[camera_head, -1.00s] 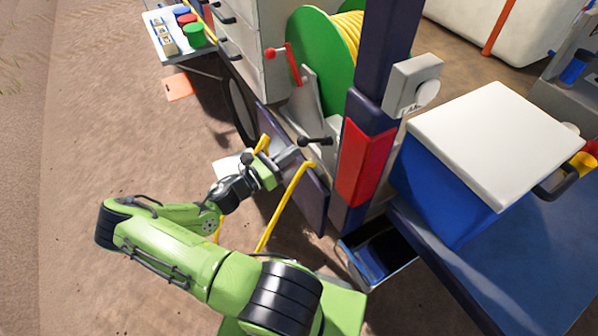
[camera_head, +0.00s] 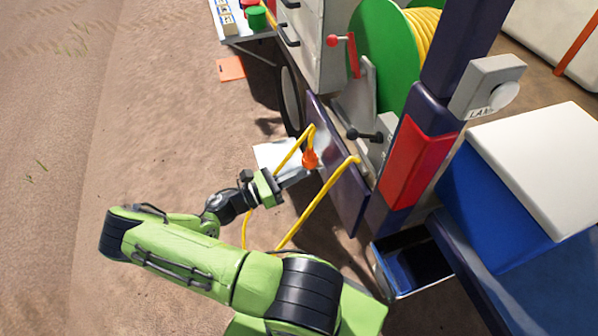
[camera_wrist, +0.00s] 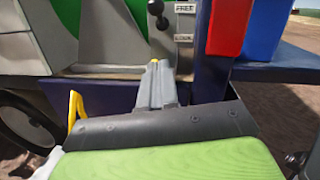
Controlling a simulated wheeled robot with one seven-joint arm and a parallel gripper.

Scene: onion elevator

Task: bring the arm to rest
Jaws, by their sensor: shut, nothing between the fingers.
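My green arm reaches up from the bottom of the head view, bent at the elbow on the left. My gripper (camera_head: 297,177) is shut and empty, in front of the dark blue panel (camera_head: 347,200) at the vehicle's side. It is close to the yellow rails and an orange piece (camera_head: 310,159), and I cannot tell whether it touches them. In the wrist view the grey fingers (camera_wrist: 157,85) are together and point at the blue panel and the black-knobbed lever (camera_wrist: 157,12).
A yellow rail (camera_head: 318,203) stands right of my gripper. A black-knobbed lever (camera_head: 365,135), a green reel (camera_head: 385,50) and a red-knobbed lever (camera_head: 352,52) are above. An open drawer (camera_head: 385,278) sticks out below right. The ground to the left is clear.

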